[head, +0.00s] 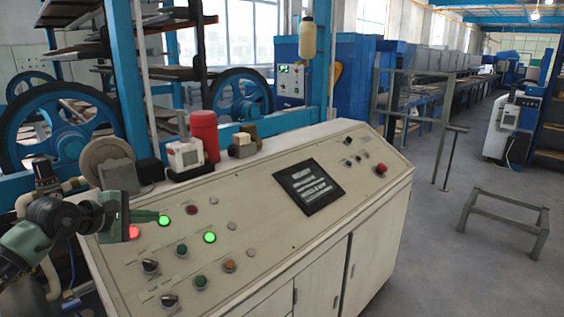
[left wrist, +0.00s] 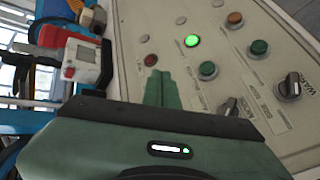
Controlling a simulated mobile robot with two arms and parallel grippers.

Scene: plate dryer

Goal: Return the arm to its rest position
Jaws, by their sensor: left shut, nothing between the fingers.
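My left arm comes in from the left in the head view. Its green gripper (head: 158,216) is shut and empty at the left end of a cream control panel (head: 262,225). The fingertips appear close to a lit green button (head: 164,220); I cannot tell whether they touch it. In the left wrist view the closed fingers (left wrist: 160,88) point over the panel face, with another lit green button (left wrist: 192,40) beyond them to the right. That button also shows in the head view (head: 210,237). My right gripper is not in view.
A lit red button (head: 134,232) sits near the gripper. A red cylinder (head: 204,135) and a white-and-red box (head: 185,155) stand on the panel's back ledge. Blue flywheels (head: 241,95) are behind. Open floor lies right of the console, with a low metal frame (head: 505,218).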

